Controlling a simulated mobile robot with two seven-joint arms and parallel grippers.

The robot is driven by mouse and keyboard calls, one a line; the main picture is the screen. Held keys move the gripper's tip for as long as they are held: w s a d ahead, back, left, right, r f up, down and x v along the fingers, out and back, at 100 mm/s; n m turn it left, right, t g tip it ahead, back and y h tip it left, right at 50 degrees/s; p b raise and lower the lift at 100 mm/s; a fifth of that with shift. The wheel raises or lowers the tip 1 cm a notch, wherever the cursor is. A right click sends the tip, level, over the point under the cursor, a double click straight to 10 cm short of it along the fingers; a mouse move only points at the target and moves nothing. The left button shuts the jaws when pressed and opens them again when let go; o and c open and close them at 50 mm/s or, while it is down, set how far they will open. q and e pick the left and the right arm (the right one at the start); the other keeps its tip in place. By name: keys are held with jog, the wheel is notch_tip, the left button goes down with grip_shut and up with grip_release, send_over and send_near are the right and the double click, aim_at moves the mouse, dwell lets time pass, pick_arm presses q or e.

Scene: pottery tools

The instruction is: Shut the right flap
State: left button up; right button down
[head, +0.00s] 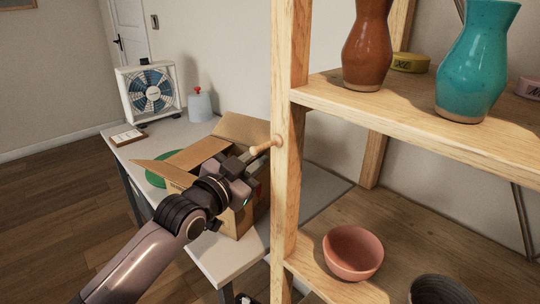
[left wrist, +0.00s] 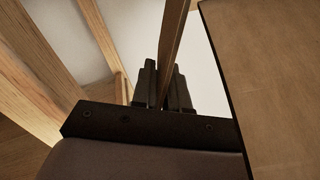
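An open cardboard box (head: 241,222) stands on the white table beside the shelf. Its back flap (head: 243,129) stands up and a left flap (head: 158,172) sticks outward. My left gripper (head: 243,162) is over the box's right side and hides most of the right flap in the head view. In the left wrist view, the fingers (left wrist: 164,88) are close together on both sides of a thin brown strip (left wrist: 173,45), which looks like the right flap seen nearly edge-on. A broad cardboard face (left wrist: 268,80) fills that view's right side. My right gripper is not in view.
A wooden shelf post (head: 288,120) stands close to the right of the gripper, with a tan wooden rod (head: 265,147) beside it. The shelf holds vases and a pink bowl (head: 352,253). A fan (head: 151,91) and a jug (head: 199,106) are behind the box.

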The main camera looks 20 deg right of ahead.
pick_arm(q)
jog(key=shift+a, duration=0.1)
jog(key=v, duration=0.7)
dwell(0.5)
